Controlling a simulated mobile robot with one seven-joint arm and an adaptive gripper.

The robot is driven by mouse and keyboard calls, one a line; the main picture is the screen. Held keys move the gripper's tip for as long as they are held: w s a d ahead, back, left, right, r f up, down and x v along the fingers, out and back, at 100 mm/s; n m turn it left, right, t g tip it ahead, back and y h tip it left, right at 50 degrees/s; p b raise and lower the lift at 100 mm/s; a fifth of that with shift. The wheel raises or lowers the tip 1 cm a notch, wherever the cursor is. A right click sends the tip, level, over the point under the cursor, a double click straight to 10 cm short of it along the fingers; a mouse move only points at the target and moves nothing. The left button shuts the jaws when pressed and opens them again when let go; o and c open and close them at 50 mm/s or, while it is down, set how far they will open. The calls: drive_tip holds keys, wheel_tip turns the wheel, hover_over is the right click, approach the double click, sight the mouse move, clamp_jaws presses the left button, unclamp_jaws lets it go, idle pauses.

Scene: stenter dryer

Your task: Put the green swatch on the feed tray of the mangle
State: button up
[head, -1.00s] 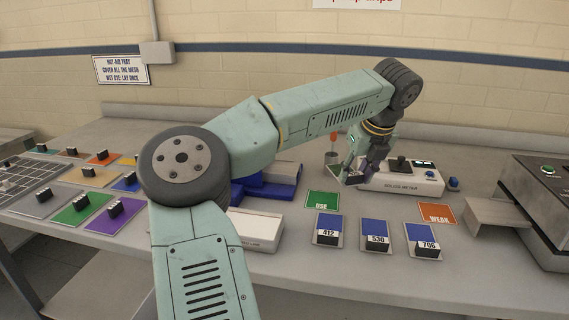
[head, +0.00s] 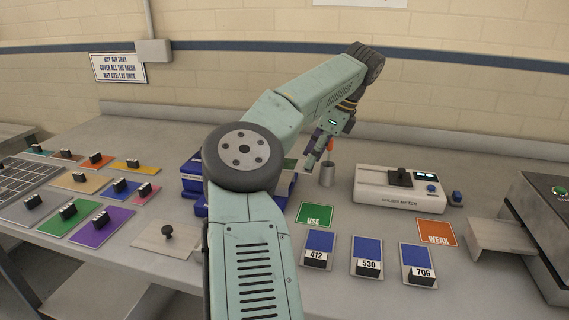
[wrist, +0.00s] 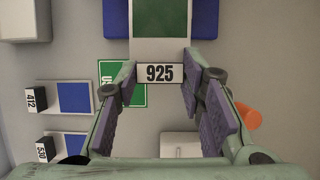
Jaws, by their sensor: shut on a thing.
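The green patch extends beyond the fingertips. In the head view a green edge of it shows left of the fingers; the rest is hidden by my arm. A dark machine with a green button, apparently the mangle (head: 548,225), stands at the right edge. A bare grey metal tray (head: 500,238) sticks out from its left side.
A white meter (head: 400,190), green USE card (head: 314,215), orange WEAK card (head: 437,232) and blue swatches (head: 367,256) lie between my gripper and the tray.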

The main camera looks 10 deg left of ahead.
sight(288, 163)
drive_tip(key=a, duration=0.1)
drive_tip(key=a+f+p, duration=0.1)
drive_tip(key=a, duration=0.1)
drive_tip(key=a+f, duration=0.1)
drive_tip(key=shift+a+f, duration=0.15)
drive_tip(key=shift+a, duration=0.2)
drive_tip(key=shift+a+f+p, duration=0.7)
drive_tip(key=shift+a+f, duration=0.25)
drive_tip(key=shift+a, duration=0.1)
drive_tip(key=shift+d+f, duration=0.1)
drive_tip(key=o, duration=1.3)
drive_tip(key=b+v, duration=0.3)
drive_tip(key=v, duration=0.9)
